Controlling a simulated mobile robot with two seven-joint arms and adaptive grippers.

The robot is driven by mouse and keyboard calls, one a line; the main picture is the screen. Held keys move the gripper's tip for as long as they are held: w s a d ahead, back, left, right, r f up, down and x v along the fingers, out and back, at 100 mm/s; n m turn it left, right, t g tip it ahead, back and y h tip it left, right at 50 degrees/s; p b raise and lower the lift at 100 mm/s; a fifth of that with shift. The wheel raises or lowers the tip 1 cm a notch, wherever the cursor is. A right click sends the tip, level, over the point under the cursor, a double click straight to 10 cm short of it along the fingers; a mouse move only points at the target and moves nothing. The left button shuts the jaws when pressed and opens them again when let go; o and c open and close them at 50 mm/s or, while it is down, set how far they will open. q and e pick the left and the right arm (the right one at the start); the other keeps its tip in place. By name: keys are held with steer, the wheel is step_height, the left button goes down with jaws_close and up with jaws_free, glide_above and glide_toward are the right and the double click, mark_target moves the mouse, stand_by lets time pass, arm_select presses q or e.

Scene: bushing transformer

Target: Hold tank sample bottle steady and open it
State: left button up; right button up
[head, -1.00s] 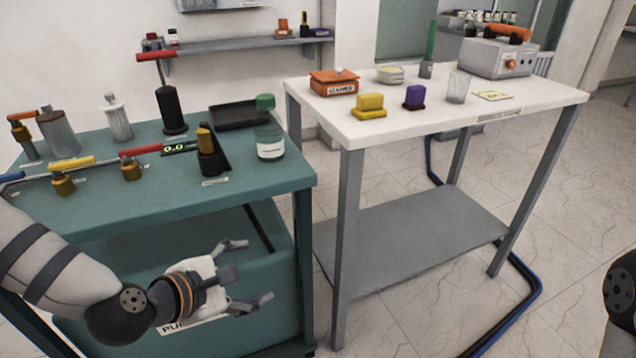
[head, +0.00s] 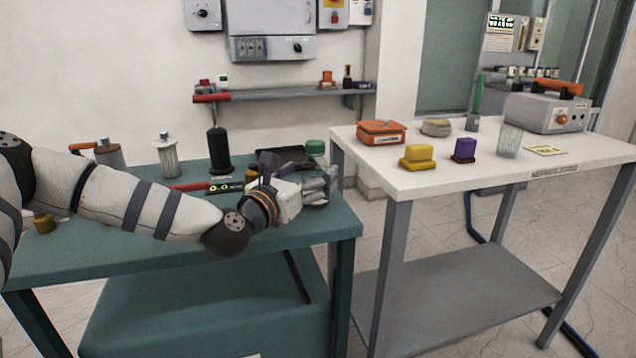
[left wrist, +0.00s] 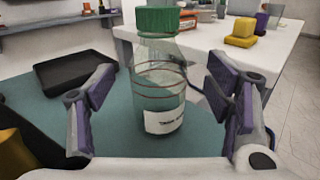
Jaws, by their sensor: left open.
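The tank sample bottle is clear, with a green cap and a white label. In the head view only its green cap (head: 315,147) and a little of the glass show, behind my left gripper (head: 322,182). In the left wrist view the bottle (left wrist: 158,85) stands upright on the green table, between the two spread fingers of my left gripper (left wrist: 160,105). The fingers are open, with a gap on each side of the glass. The cap is on the bottle, above finger level. My right gripper is not in view.
A black tray (left wrist: 75,75) lies on the green table (head: 180,265) left of the bottle. The white table (head: 400,185) at right holds yellow and purple blocks.

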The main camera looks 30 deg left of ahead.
mark_target(311, 156)
arm_select(q)
steer(key=w, duration=0.3)
steer(key=shift+w+a+f, duration=0.2)
steer(key=c, duration=1.3)
steer(key=shift+r, duration=0.1)
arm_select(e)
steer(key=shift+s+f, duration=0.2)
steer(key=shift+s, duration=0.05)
arm_select(q)
steer(key=shift+r, duration=0.2)
step_height(311, 156, up, 3)
steer(key=s+d+r+p, duration=0.1)
steer(key=s+d+r, duration=0.5)
steer(key=d, duration=0.1)
steer(key=s+d+r+p, duration=0.1)
steer(key=s+d+r, duration=0.2)
steer(key=shift+s+d+r+p, duration=0.1)
steer(key=shift+d+r+p, duration=0.2)
steer(key=shift+d, duration=0.05)
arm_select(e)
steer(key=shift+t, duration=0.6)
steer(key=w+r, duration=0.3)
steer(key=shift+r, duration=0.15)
